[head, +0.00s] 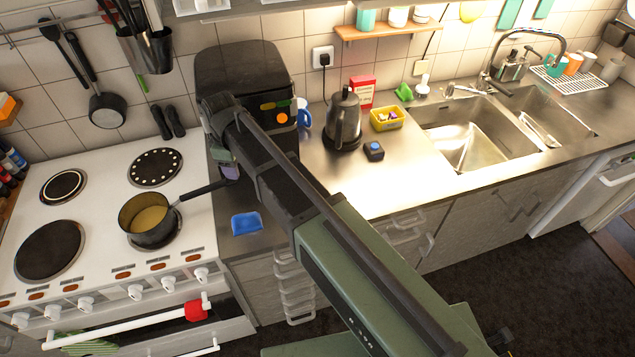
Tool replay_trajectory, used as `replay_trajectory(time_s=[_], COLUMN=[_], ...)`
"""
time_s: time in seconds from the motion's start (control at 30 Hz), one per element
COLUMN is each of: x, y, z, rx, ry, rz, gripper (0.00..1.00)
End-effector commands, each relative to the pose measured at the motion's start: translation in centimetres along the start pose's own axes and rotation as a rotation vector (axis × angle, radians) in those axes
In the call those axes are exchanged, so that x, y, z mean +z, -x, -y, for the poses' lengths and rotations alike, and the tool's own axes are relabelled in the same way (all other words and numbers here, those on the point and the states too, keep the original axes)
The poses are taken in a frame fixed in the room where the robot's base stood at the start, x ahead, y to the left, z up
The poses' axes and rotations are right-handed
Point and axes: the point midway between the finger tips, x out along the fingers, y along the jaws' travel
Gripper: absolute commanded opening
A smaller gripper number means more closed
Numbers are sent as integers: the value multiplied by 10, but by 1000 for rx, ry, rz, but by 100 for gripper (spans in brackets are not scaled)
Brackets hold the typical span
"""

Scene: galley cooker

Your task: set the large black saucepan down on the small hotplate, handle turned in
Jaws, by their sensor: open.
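The black saucepan (150,232) with yellowish contents is upright at the front right of the white cooker, apparently resting on the hotplate there. That hotplate is mostly hidden beneath it. Its handle (200,191) points right and back, reaching past the cooker's right edge. The back left hotplate (63,187) looks small and is bare. The back right one (155,167) has white dots, and the front left one (50,251) is large and bare. My gripper (226,169) is open near the handle's outer end. I cannot tell whether its fingers are around the handle or touching it.
A black appliance (240,75) stands behind my gripper. A kettle (344,115), yellow box (387,119) and sink (465,135) are farther right. Knobs and an oven rail (130,325) line the cooker's front.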

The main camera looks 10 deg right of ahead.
Motion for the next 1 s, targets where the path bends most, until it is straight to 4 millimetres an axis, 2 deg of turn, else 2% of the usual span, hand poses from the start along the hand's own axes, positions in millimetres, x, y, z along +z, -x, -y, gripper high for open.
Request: replay_trajectory(time_s=[0.03,0.07,0.1,0.2,0.3,0.4,0.63,0.67,0.8,0.87,0.93,1.0], x=[68,103,147,233,280,292,290,289,289,289,289,289], y=[0,0,0,0,0,0,-4,-10,-60,-78,-82,-75], z=[6,8,13,33,50,53,50,50,50,50,50,50], rx=[0,0,0,0,0,0,1,1,1,1,1,1], ry=[-189,-320,-492,-875,-1115,-1198,-1196,-1196,-1194,-1193,-1193,-1193], rz=[1,1,1,1,1,1,1,1,1,1,1,1], gripper=[51,51,51,51,51,51,51,51,51,51,51,51])
